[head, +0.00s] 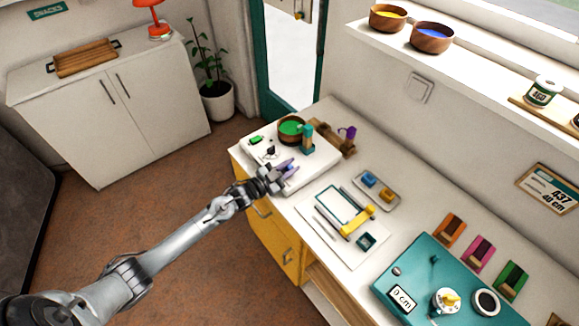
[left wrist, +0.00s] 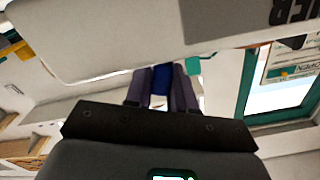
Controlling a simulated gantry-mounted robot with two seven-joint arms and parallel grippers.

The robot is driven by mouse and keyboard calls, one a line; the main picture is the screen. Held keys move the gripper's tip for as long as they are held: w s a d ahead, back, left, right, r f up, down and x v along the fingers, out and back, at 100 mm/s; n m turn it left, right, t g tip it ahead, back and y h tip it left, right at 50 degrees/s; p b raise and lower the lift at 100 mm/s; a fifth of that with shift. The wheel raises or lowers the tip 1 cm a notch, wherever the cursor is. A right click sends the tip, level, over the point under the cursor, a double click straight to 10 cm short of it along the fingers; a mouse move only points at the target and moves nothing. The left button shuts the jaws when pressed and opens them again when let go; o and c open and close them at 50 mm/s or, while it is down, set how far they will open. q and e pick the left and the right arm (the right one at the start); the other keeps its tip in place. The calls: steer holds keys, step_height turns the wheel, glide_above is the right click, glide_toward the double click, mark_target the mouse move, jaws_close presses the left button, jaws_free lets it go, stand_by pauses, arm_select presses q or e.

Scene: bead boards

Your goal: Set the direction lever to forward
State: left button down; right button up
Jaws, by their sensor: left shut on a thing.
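My left gripper (head: 288,167) reaches in from the left to the front edge of a white machine (head: 316,171) on the bench. In the left wrist view its two dark fingers (left wrist: 162,70) are shut on a blue piece (left wrist: 161,80), which looks like the grip of the direction lever. Most of the lever is hidden by the fingers and a white panel (left wrist: 110,45) with dark, cut-off lettering. I cannot read the lever's setting. My right gripper is not in view.
A green-filled bowl (head: 291,131) and a teal post (head: 308,139) stand on the machine behind my gripper. To the right are a white board with a yellow piece (head: 357,220), a small tray (head: 377,192) and a teal panel (head: 420,267). Open floor lies left of the bench.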

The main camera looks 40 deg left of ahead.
arm_select(q)
steer(key=c, duration=1)
jaws_free()
steer(key=shift+c, duration=0.2)
steer(key=shift+s, duration=0.1)
steer(key=p+v, duration=0.1)
steer(key=v, duration=0.9)
steer(key=shift+s, duration=0.3)
